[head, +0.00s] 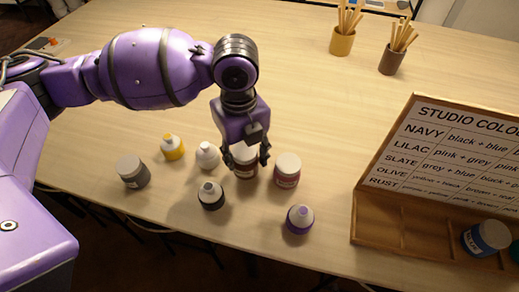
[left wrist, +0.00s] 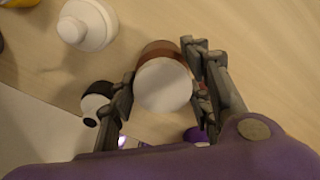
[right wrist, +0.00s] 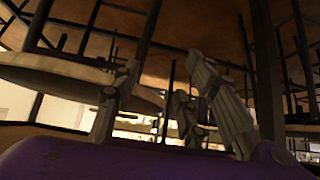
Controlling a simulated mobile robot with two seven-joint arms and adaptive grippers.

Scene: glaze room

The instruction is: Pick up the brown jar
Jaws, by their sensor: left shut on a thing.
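The brown jar (head: 245,173) with a white lid stands among several other containers on the wooden table. My left gripper (head: 245,163) reaches down over it from above, with its fingers shut on the jar's sides. In the left wrist view the jar's round white lid and brown side (left wrist: 160,49) sit between the two fingers (left wrist: 164,95). I cannot tell whether the jar is off the table. My right gripper (right wrist: 170,85) shows only in the right wrist view, with its fingers apart and nothing between them.
A dark red jar (head: 287,172) stands close on the right. A white bottle (head: 207,156), black bottle (head: 211,198), purple bottle (head: 299,220), yellow bottle (head: 172,148) and grey jar (head: 133,173) stand around.

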